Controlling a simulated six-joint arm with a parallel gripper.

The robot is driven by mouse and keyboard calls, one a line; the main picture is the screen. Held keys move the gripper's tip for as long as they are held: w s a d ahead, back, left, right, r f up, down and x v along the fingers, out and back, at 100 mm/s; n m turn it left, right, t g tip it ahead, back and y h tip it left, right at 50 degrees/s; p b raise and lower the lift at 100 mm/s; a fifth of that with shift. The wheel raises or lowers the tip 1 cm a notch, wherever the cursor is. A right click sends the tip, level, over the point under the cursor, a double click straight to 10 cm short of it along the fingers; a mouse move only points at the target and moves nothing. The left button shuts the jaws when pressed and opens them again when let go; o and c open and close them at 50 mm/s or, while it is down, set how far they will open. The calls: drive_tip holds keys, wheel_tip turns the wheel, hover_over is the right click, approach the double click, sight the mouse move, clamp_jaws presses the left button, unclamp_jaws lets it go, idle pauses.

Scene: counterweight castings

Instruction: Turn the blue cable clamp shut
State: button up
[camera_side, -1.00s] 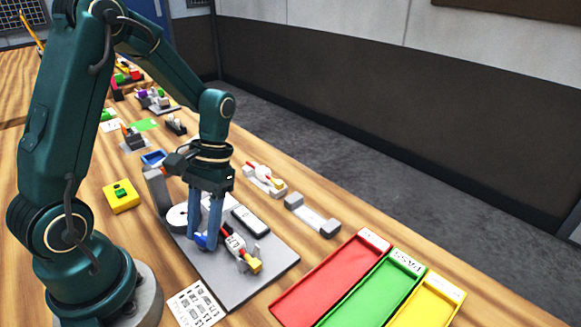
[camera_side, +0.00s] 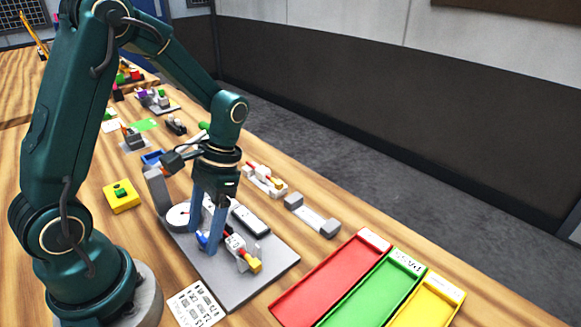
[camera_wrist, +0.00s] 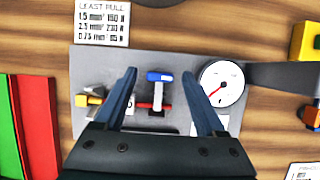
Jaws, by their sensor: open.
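The blue cable clamp (camera_wrist: 160,76) shows in the wrist view as a blue crossbar on a grey stem, over a grey base plate (camera_wrist: 108,62). A dark and red part lies across below the bar. In the side view only a small bit of the blue clamp (camera_side: 202,238) shows, beside my fingers. My gripper (camera_wrist: 159,74) is open, its two fingertips on either side of the blue bar with a gap at each side in the wrist view. In the side view my gripper (camera_side: 204,240) points down low over the plate; I cannot tell if it touches anything.
A round dial gauge (camera_wrist: 222,84) stands close beside one finger. A yellow-tipped part (camera_side: 252,264) lies at the plate's front. A printed card (camera_side: 194,304) lies beside the plate. Red (camera_side: 325,278), green (camera_side: 372,290) and yellow (camera_side: 428,305) trays are at the right.

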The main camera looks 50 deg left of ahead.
drive_tip(key=shift+v, duration=2.5)
